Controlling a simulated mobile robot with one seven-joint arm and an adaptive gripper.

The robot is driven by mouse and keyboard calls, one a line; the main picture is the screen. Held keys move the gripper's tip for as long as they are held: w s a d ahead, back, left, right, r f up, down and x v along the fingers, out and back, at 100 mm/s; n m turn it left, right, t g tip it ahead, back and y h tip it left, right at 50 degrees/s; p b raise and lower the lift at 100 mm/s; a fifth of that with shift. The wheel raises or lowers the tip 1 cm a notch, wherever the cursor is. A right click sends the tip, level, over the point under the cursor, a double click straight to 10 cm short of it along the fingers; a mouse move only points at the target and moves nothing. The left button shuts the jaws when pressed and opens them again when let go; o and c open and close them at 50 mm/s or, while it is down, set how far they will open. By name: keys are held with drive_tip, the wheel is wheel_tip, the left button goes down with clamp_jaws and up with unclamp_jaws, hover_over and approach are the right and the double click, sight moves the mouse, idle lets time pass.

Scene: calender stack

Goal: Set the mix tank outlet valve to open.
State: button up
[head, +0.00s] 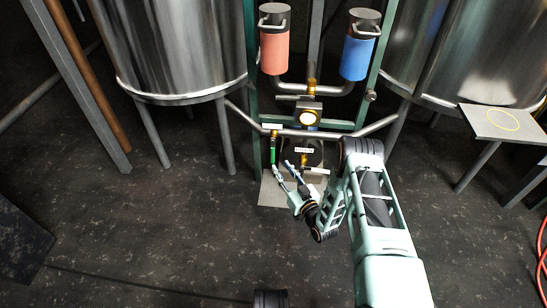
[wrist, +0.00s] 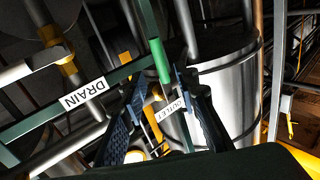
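The green valve handle (head: 273,150) hangs down below a brass-coloured fitting on the left of the green frame in the head view. In the wrist view the green handle (wrist: 159,61) stands beyond my fingertips, near a white OUTLET label (wrist: 174,109). My gripper (head: 285,173) is open and empty just below and right of the handle's lower end. In the wrist view its two dark fingers (wrist: 160,85) are spread, with the handle's near end roughly in line with the gap. I cannot tell whether either finger touches it.
A DRAIN label (wrist: 84,93) is on a green beam beside a yellow fitting (wrist: 69,67) with a grey lever. Two steel tanks (head: 185,50) flank the frame. Red (head: 274,50) and blue (head: 359,55) cylinders stand above.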

sight(273, 155)
drive_tip(key=b+x, duration=0.2)
drive_tip(key=x, duration=0.6)
drive_tip(key=shift+w, duration=0.1)
clamp_jaws()
